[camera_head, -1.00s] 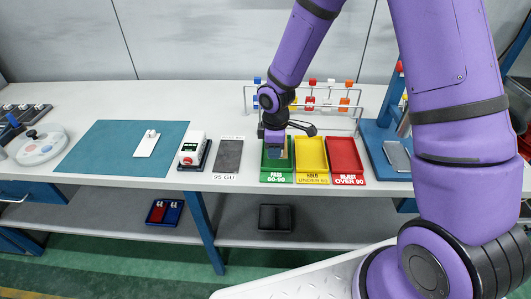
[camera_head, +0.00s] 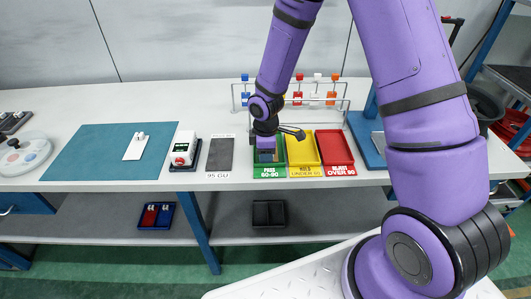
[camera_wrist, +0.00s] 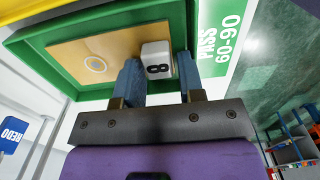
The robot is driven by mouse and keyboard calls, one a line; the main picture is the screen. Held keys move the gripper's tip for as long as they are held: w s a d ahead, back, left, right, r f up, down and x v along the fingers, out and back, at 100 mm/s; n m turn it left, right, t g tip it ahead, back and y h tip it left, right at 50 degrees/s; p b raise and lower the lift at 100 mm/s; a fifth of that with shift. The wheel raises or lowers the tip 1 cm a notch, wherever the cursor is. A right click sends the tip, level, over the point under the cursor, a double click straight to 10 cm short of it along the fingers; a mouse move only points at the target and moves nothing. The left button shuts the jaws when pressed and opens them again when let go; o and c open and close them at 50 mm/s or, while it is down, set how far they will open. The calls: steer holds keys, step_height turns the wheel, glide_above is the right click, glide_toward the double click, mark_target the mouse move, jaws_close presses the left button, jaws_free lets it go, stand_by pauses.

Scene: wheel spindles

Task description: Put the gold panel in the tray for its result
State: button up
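The gold panel (camera_wrist: 88,62) shows in the wrist view, with a ring mark on its face and a white block marked 8 (camera_wrist: 157,60). My gripper (camera_wrist: 160,62) has its two blue fingers on either side of this block and looks shut on it. The panel lies within the rim of the green tray (camera_wrist: 22,45), labelled PASS 60-90; whether it touches the tray floor is unclear. In the head view my gripper (camera_head: 266,150) is low over the green tray (camera_head: 270,172). The yellow HOLD UNDER 60 tray (camera_head: 303,150) and red REJECT OVER 90 tray (camera_head: 336,149) stand to its right.
A meter with a green display (camera_head: 182,149) and a grey plate labelled 95 GU (camera_head: 220,155) are left of the trays. A white panel (camera_head: 136,146) lies on the teal mat (camera_head: 85,160). A wire rack (camera_head: 310,100) with coloured tags stands behind the trays.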

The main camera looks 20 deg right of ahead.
step_height(320, 180, up, 12)
steer(key=r, duration=0.1)
steer(key=s+d+r+m+t, duration=0.1)
steer(key=s+d+r+m, duration=0.15)
steer(key=r, duration=0.25)
steer(key=s+d+r+m+t+h, duration=0.1)
steer(key=s+r+m, duration=0.1)
steer(key=s+r, duration=0.3)
steer(key=s+d+r+m+t, duration=0.1)
steer(key=s+d+r+m, duration=0.1)
steer(key=r, duration=0.4)
steer(key=s+d+r+m+t, duration=0.1)
steer(key=s+r+m, duration=0.3)
steer(key=s, duration=0.4)
steer(key=s+d+r+m+t+y, duration=0.1)
steer(key=s+d+r+m, duration=0.1)
steer(key=s+r+m, duration=0.2)
steer(key=s+r, duration=0.1)
steer(key=s, duration=0.2)
steer(key=shift+s+d, duration=0.4)
